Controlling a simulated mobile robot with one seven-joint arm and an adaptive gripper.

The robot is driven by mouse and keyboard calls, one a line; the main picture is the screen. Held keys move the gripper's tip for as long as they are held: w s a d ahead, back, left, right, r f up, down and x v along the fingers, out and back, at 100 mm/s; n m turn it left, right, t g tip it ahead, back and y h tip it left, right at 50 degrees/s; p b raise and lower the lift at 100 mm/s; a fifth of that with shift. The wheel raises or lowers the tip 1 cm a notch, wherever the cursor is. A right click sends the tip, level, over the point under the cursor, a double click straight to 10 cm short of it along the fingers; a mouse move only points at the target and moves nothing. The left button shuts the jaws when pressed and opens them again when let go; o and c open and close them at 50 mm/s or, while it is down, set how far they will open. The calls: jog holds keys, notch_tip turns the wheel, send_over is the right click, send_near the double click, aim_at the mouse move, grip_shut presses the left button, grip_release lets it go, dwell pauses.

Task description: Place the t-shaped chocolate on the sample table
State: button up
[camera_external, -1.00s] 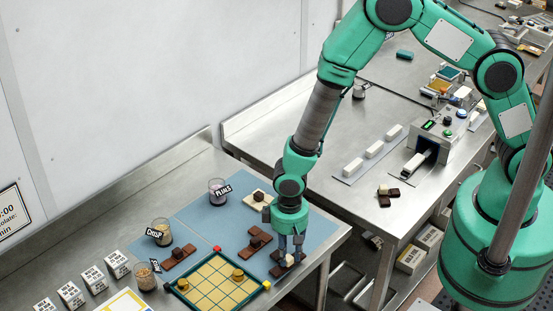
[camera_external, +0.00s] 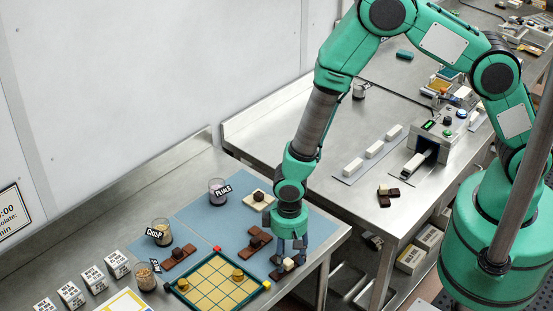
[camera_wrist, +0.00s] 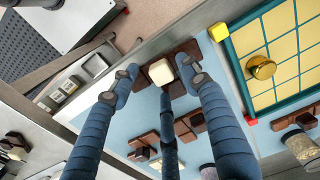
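A chocolate piece lies under my gripper at the front edge of the blue mat. It has a pale block (camera_wrist: 160,72) amid dark brown blocks (camera_wrist: 182,88), looking roughly T-shaped from above. In the external view its pale block (camera_external: 289,264) shows below my gripper (camera_external: 290,252). My gripper's fingers (camera_wrist: 160,74) are spread on either side of the piece, apart from the pale block, with a third finger below it in the wrist view. It is open and empty. Part of the piece is hidden by the fingers. I cannot tell which surface is the sample table.
Other chocolates (camera_external: 179,257) lie on the blue mat (camera_external: 215,226). A green-framed yellow grid (camera_external: 205,293) stands close by. Labelled jars (camera_external: 159,233) and white boxes (camera_external: 70,294) are on the left. The right-hand steel table (camera_external: 340,205) holds another brown-and-white piece (camera_external: 385,197) and a machine (camera_external: 434,143).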

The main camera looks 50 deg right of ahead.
aim_at(288, 259)
jog(key=shift+r, duration=0.15)
notch_tip(288, 259, up, 12)
jog(key=b, duration=0.1)
dwell(0.9)
dwell(0.5)
jog(key=shift+r, duration=0.1)
